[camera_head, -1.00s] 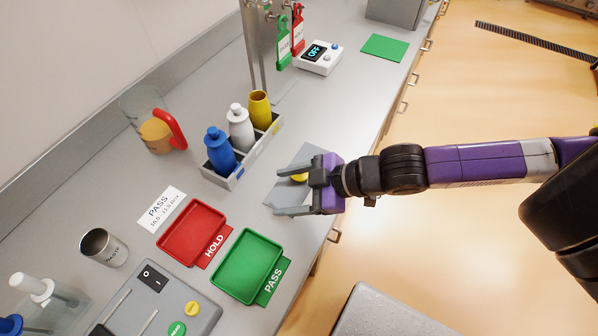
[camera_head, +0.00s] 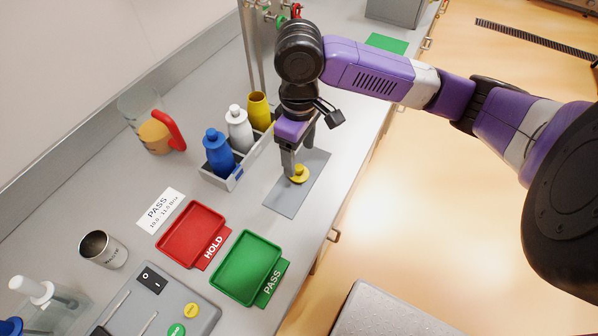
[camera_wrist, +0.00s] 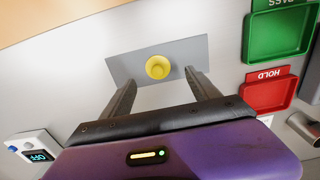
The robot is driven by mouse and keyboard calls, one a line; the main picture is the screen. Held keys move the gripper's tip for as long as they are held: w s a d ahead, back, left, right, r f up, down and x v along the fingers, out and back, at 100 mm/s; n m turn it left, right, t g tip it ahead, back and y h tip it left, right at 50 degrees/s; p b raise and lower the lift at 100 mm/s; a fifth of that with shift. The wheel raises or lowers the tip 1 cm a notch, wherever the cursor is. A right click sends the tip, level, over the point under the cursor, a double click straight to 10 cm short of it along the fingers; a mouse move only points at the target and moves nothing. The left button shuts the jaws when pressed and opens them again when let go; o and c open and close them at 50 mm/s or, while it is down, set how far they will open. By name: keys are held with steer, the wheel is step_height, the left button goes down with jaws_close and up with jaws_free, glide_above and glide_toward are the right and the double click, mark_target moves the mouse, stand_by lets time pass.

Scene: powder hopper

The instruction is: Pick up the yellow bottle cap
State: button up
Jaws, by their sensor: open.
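The yellow bottle cap (camera_head: 299,174) sits on the grey mat (camera_head: 291,201) near the bench's front edge. In the wrist view the yellow cap (camera_wrist: 158,68) lies beyond and between my two fingertips, near the middle of the grey mat (camera_wrist: 187,49). My gripper (camera_head: 296,162) points down over the mat, close to the cap. In the wrist view my gripper (camera_wrist: 160,80) is open, with its fingers spread to either side and nothing between them. I cannot tell the exact height of the fingertips above the mat.
A grey rack (camera_head: 235,181) holds a blue bottle (camera_head: 218,153), a white bottle (camera_head: 239,130) and an open yellow bottle (camera_head: 260,111) close left of my gripper. The red HOLD tray (camera_head: 191,233) and green PASS tray (camera_head: 246,267) lie nearer the camera.

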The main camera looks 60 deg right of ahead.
mark_target(299, 167)
steer(key=f, duration=0.6)
steer(key=shift+w+d+f, duration=0.1)
steer(key=shift+d+f, duration=0.15)
steer(key=shift+f, duration=0.15)
steer(key=shift+c, duration=0.4)
steer(key=c, duration=1.3)
steer(key=shift+r, duration=0.1)
